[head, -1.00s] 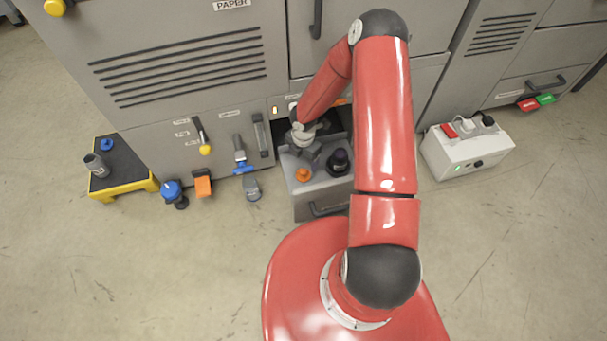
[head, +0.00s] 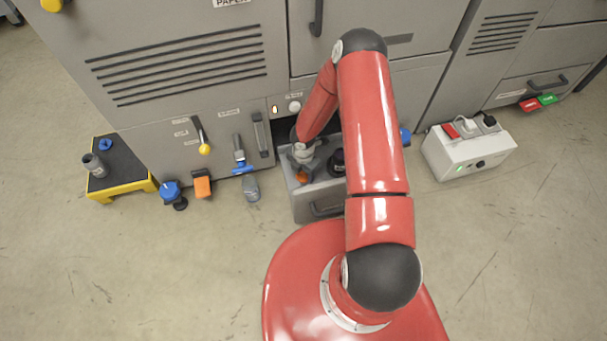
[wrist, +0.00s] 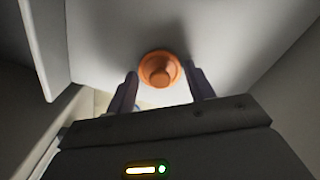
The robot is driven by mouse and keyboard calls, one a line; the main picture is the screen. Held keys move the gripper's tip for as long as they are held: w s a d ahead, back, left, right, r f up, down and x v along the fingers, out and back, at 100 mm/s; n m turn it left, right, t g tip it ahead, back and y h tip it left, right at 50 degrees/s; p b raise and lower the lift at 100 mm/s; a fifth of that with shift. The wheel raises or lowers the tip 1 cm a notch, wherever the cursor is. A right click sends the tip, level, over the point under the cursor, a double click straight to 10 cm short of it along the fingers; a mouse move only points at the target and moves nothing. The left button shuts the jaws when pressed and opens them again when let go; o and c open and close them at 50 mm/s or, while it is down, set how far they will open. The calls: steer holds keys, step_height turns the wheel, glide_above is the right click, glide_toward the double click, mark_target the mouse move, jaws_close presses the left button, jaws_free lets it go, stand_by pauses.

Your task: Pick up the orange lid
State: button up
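The orange lid (wrist: 160,69) is round with a raised knob and sits on a pale surface in the wrist view. In the head view the orange lid (head: 302,177) is partly hidden under my gripper, inside the open grey drawer (head: 318,203). My gripper (wrist: 162,79) is open, with one dark finger on each side of the lid's near part. A small gap seems to show at each side; I cannot tell whether either finger touches it. In the head view my gripper (head: 306,168) is low over the drawer.
A dark round-topped item (head: 338,162) stands right of the lid in the drawer. Drawer walls (wrist: 40,45) rise close around my gripper. A white box (head: 468,152) stands right on the floor; a yellow-edged step (head: 122,186) stands left.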

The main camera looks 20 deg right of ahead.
steer(key=c, duration=0.5)
